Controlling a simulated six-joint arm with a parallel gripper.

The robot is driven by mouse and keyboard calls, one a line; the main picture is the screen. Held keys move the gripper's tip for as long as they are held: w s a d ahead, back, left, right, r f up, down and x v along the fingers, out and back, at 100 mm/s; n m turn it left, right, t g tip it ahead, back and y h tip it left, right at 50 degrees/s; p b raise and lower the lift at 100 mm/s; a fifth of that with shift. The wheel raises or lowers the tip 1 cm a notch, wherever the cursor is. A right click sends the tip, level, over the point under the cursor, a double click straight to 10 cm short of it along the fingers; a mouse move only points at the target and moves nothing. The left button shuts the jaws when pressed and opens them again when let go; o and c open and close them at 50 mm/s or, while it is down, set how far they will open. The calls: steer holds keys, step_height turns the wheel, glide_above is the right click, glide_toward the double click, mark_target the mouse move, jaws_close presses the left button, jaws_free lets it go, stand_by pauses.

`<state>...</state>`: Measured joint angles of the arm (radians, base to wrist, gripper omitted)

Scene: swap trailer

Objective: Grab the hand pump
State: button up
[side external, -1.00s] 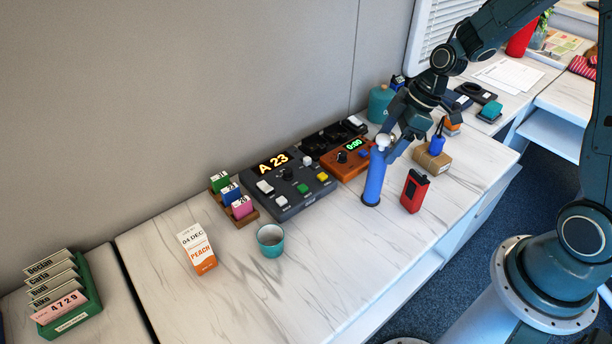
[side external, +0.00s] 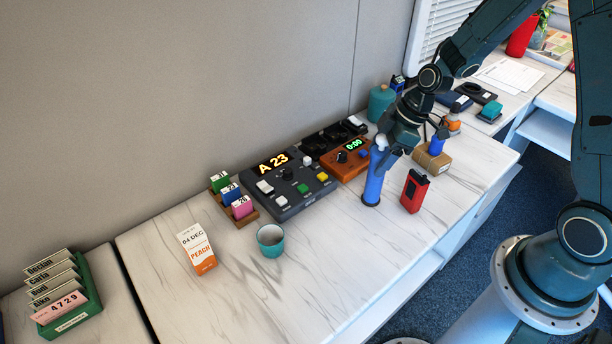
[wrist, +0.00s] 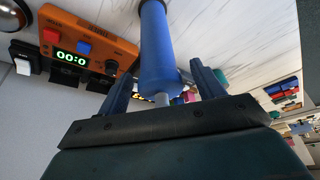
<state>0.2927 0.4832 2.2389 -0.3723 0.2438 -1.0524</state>
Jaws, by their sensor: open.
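The hand pump, taken to be the blue cylinder (side external: 373,186), stands upright on the marble-look desk, right of the orange timer box. My gripper (side external: 381,153) is at its upper end, and the arm partly hides the pump's top in the side view. In the wrist view, the blue body (wrist: 157,45) lies between the two dark fingers of my gripper (wrist: 160,76). The fingers are open, with a visible gap on both sides of the body.
A red device (side external: 414,191) stands close to the right of the pump. The orange timer box (side external: 340,163) and a dark control panel (side external: 291,190) are to its left. A brown block (side external: 432,160) is behind right. The desk in front is clear.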

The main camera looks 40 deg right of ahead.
jaws_close()
steer(key=shift+r, duration=0.15)
step_height(320, 180, up, 20)
stand_by(0.9)
stand_by(0.4)
